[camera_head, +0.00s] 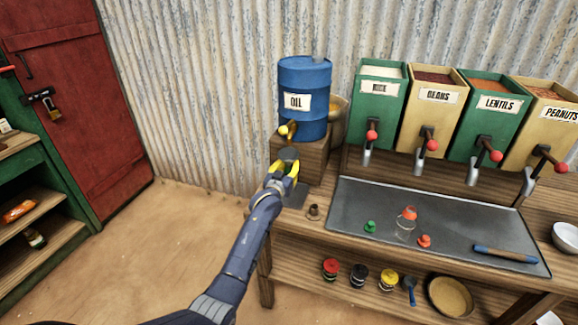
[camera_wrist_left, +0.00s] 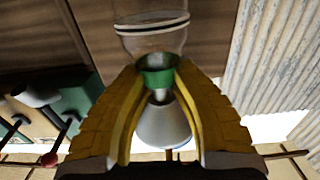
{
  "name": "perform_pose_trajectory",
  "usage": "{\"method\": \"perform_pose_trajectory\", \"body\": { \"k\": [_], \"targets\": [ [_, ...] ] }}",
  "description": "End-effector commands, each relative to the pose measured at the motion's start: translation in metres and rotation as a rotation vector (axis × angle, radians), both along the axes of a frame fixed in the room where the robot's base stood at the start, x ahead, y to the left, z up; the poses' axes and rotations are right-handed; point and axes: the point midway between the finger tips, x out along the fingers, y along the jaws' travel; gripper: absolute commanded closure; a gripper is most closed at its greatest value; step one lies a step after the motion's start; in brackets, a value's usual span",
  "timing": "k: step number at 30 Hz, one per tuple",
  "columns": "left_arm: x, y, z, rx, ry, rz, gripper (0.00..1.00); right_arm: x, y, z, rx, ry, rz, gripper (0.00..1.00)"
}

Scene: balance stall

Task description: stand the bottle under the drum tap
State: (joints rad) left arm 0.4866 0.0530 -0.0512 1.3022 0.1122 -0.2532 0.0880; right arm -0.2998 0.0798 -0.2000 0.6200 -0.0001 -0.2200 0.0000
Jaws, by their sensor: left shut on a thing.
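The blue drum (camera_head: 312,78) labelled OIL stands on a wooden box at the back of the bench. Its brass tap (camera_head: 287,130) sticks out at the front. My left gripper (camera_head: 284,165) is just below the tap, in front of the box. In the left wrist view its yellow fingers are shut around the green collar of a clear bottle (camera_wrist_left: 152,42). The bottle's body reaches beyond the fingertips, toward the picture's top. In the head view the gripper mostly hides the bottle, and I cannot tell whether its base touches anything. My right gripper is not in view.
A grey tray (camera_head: 440,205) holds a clear container with an orange top (camera_head: 406,222), loose green and orange pieces and a blue-handled tool (camera_head: 505,254). Bins with red-knobbed levers stand behind it. A small brown piece (camera_head: 313,211) sits left of the tray. Corrugated metal closes the back.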

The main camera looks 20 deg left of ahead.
Motion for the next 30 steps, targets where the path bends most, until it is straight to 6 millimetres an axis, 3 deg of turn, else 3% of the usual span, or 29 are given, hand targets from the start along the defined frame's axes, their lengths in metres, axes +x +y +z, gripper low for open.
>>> {"method": "perform_pose_trajectory", "body": {
  "k": [1, 6, 17, 23, 30],
  "targets": [
    [0.0, 0.0, -0.001, 0.0, 0.001, 0.0, 0.74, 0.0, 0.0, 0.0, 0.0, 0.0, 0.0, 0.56],
    [0.0, 0.0, -0.001, 0.0, 0.0, 0.0, 0.54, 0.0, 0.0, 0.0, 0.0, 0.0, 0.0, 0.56],
    [-0.001, 0.0, 0.002, 0.0, -0.001, 0.0, 0.53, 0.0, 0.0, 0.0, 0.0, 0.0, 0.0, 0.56],
    [-0.022, 0.001, 0.001, 0.0, -0.001, 0.0, 0.53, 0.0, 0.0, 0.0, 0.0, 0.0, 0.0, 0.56],
    [-0.062, 0.002, 0.002, 0.0, -0.001, 0.0, 0.53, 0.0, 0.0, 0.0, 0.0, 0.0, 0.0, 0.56]
  ]
}}
